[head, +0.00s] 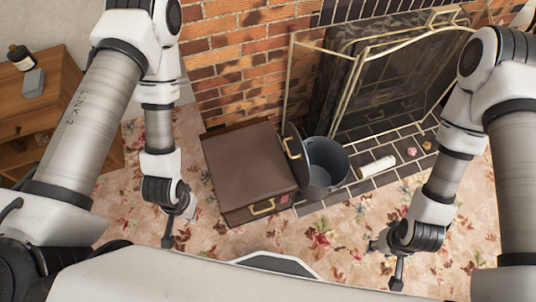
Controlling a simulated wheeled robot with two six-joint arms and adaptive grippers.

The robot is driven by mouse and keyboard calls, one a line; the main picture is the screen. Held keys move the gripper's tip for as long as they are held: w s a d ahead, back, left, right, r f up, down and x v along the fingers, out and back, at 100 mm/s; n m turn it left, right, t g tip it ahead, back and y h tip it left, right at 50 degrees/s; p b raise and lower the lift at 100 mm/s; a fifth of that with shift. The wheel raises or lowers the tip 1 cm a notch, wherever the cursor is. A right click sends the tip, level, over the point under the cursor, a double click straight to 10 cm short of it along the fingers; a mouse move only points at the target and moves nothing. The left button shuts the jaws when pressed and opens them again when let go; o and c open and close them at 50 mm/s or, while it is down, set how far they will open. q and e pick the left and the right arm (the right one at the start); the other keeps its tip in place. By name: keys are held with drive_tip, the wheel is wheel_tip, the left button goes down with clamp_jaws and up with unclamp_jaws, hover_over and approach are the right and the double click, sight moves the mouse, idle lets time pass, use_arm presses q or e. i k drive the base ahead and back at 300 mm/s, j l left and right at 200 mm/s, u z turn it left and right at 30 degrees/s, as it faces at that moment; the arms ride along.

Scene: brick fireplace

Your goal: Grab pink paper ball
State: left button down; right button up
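A small pink paper ball (411,151) lies on the dark tiled hearth at the right, in front of the fire screen. My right gripper (385,265) hangs over the floral carpet, nearer to me than the ball and well apart from it. Its fingers are spread and nothing shows between them. My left gripper (179,228) hangs over the carpet left of the brown suitcase, far from the ball. Its fingers also look apart, with nothing held.
A brown suitcase (245,165) and a grey bucket (327,163) stand between the arms. The brass fire screen (340,100) stands behind. A wooden cabinet (45,110) is far left.

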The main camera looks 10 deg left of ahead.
sight(411, 152)
drive_tip(key=z, duration=1.15)
drive_tip(key=i+l+u, duration=0.15)
drive_tip(key=i+l, duration=0.15)
drive_tip(key=i+l+u, duration=0.1)
drive_tip(key=i+l, duration=0.2)
drive_tip(key=i+l+u, duration=0.15)
drive_tip(key=i+l, duration=0.2)
drive_tip(key=i+l+u, duration=0.1)
drive_tip(key=i+l, duration=0.15)
drive_tip(key=l, duration=0.15)
drive_tip(key=i+l+u, duration=0.15)
drive_tip(key=i+l, duration=0.15)
drive_tip(key=i+l+u, duration=0.1)
drive_tip(key=i+l, duration=0.15)
drive_tip(key=l, duration=0.25)
drive_tip(key=i+l+u, duration=0.15)
drive_tip(key=l, duration=0.3)
drive_tip(key=i+l+u, duration=0.1)
drive_tip(key=i+l, duration=0.15)
drive_tip(key=l, duration=0.25)
